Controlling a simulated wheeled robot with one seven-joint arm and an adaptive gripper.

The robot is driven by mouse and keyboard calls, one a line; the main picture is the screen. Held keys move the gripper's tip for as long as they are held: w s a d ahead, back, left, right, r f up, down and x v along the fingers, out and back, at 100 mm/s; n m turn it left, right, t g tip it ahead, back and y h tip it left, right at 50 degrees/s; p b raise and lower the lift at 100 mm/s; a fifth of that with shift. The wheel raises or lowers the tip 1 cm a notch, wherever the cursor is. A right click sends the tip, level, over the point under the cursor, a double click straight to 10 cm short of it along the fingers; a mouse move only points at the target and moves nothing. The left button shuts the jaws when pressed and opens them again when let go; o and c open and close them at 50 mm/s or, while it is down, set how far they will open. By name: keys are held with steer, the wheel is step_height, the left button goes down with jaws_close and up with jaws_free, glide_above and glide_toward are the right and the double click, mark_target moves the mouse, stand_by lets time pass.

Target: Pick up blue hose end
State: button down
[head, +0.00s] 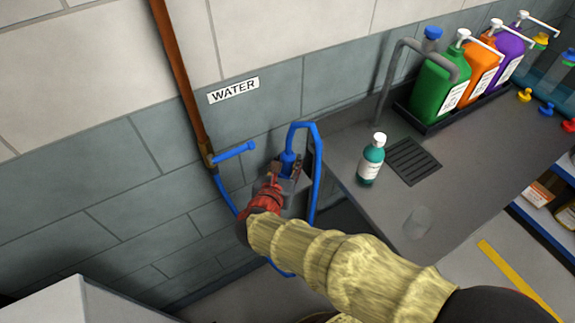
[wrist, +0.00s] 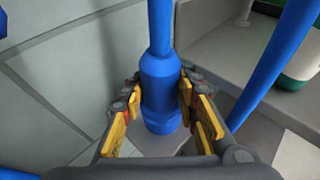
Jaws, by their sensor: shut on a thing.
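The blue hose end (wrist: 160,92) is a thick blue fitting that stands upright between my fingers in the wrist view. My gripper (wrist: 163,112) is shut on it, with yellow pads on both sides. In the head view the hose end (head: 288,160) shows at the tip of my gripper (head: 284,176), near the tiled wall. The blue hose (head: 316,170) rises from it, bends over and hangs down on the right. Part of the hose end is hidden by the fingers. A grey piece lies below it, and I cannot tell whether they touch.
A brown pipe with a blue-handled tap (head: 234,153) is on the wall at left, under a WATER sign (head: 233,90). The grey counter (head: 350,150) at right holds a green bottle (head: 371,160), a drain grate (head: 413,160) and several pump jugs. A white box (head: 75,300) stands at lower left.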

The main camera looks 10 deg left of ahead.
mark_target(285, 157)
steer(key=shift+r+p, duration=0.3)
steer(key=shift+r, duration=0.05)
steer(key=r, duration=0.1)
steer(key=r+p, duration=0.2)
steer(key=shift+s+a+r, duration=0.15)
steer(key=shift+s+r, duration=0.1)
steer(key=shift+s, duration=0.05)
steer(key=s+r, duration=0.1)
steer(key=s+r+p, duration=0.1)
steer(key=r, duration=0.1)
steer(key=s+r+p, duration=0.1)
steer(key=shift+s+a+r, duration=0.25)
steer(key=shift+s, duration=0.1)
steer(key=d+p+v, duration=0.1)
steer(key=p+v, duration=0.2)
steer(key=v, duration=0.7)
steer(key=shift+s+a+r+p, duration=0.2)
steer(key=shift+a+r+p, duration=0.05)
steer(key=shift+a+p, duration=0.1)
